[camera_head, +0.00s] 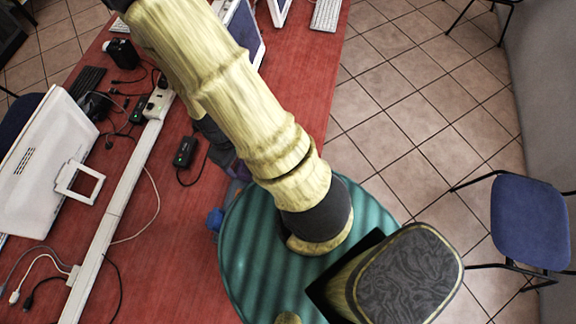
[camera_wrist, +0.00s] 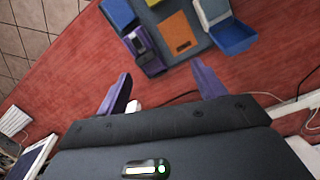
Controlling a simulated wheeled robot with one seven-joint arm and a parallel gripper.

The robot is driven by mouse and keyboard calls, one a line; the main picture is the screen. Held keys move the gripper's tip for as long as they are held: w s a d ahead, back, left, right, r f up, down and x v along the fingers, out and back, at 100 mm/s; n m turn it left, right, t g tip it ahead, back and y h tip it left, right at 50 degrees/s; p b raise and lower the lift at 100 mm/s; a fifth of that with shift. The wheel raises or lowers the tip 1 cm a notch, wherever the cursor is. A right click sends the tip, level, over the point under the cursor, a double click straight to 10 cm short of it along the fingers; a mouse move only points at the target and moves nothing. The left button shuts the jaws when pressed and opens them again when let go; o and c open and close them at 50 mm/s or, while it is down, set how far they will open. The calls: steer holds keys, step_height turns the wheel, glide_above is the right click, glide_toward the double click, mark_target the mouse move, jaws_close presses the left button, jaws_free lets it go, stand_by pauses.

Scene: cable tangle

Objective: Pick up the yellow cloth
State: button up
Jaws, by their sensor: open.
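No cloth that is clearly yellow shows. In the wrist view, a flat orange piece (camera_wrist: 181,34) with a small dark mark lies on a dark grey surface (camera_wrist: 155,17) at the top; I cannot tell whether it is the cloth. My gripper (camera_wrist: 162,84) has its two purple fingers spread wide, with red tabletop between them. The orange piece is beyond the fingertips, apart from them. In the head view my arm hides most of the gripper and what lies under it.
Around the orange piece are a blue open box (camera_wrist: 233,36), a blue block (camera_wrist: 117,12) and a purple-and-black item (camera_wrist: 146,52). The red table (camera_head: 185,245) carries cables, a white cable channel (camera_head: 117,205), a black adapter (camera_head: 185,151) and a white monitor (camera_head: 45,155).

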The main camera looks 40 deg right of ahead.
steer(key=s+d+f+n+g+h+p, duration=0.1)
steer(key=s+f+n+g, duration=0.1)
steer(key=s+f, duration=0.6)
steer(key=shift+d+n+g+h+p, duration=0.3)
steer(key=shift+d+n+p, duration=0.1)
steer(key=shift+n, duration=0.2)
steer(key=shift+f, duration=0.1)
steer(key=b+x, duration=0.3)
steer(key=x, duration=0.4)
steer(key=shift+f+b, duration=0.35)
steer(key=shift+f, duration=0.1)
steer(key=shift+p+x, duration=0.45)
steer(key=shift+x, duration=1.45)
steer(key=shift+s+d+f, duration=0.1)
steer(key=shift+f, duration=0.1)
steer(key=shift+f, duration=0.1)
steer(key=shift+p+x, duration=1.05)
steer(key=shift+x, duration=0.25)
steer(key=shift+w+x, duration=0.25)
steer(key=shift+x, duration=0.95)
